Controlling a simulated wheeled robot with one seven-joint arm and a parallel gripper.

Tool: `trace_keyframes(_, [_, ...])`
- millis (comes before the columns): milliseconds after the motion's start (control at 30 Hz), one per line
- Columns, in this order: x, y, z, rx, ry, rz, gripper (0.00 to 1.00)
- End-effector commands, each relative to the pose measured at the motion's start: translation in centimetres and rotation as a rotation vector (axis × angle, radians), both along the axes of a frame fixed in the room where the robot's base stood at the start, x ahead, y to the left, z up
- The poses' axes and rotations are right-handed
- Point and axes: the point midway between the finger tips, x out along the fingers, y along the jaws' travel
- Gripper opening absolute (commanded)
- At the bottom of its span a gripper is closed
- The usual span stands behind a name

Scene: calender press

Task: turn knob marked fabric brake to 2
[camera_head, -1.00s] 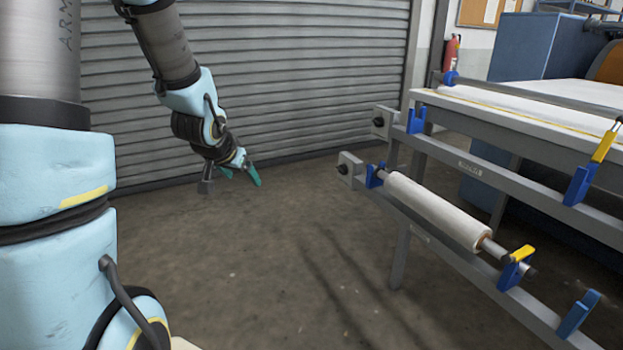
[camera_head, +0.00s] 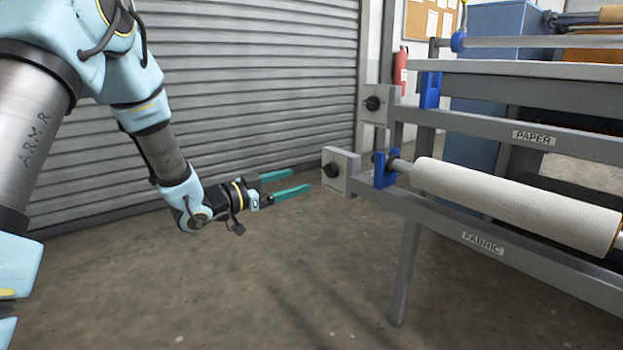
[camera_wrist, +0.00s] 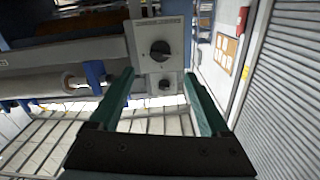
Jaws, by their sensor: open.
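The fabric brake knob (camera_head: 332,170) is a black knob on a light square plate at the left end of the lower rail, which carries the FABRIC label (camera_head: 483,243). My gripper (camera_head: 301,181) is open and empty, just left of that plate, its green fingers pointing at it without visible contact. In the wrist view, which looks upside down, the larger, nearer black knob (camera_wrist: 160,51) seems to be the fabric one. It lies beyond my spread fingers (camera_wrist: 159,73). Its scale marks and setting are too small to read.
A second knob (camera_head: 373,103) sits on the upper rail with the PAPER label (camera_head: 534,137). A white roll (camera_head: 515,203) rests on the lower rail by a blue bracket (camera_head: 384,170). A roller shutter (camera_head: 220,100) stands behind my arm. The floor (camera_head: 270,270) below is clear.

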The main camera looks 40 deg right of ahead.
Motion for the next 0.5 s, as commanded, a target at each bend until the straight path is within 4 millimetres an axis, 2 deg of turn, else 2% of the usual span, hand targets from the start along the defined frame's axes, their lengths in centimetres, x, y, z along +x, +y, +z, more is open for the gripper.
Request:
trace_keyframes(300, [-0.4, -5.7, -0.1, 0.000, 0.000, 0.000, 0.81])
trace_keyframes(500, [-0.5, -8.6, 0.0, 0.001, -0.001, 0.002, 0.81])
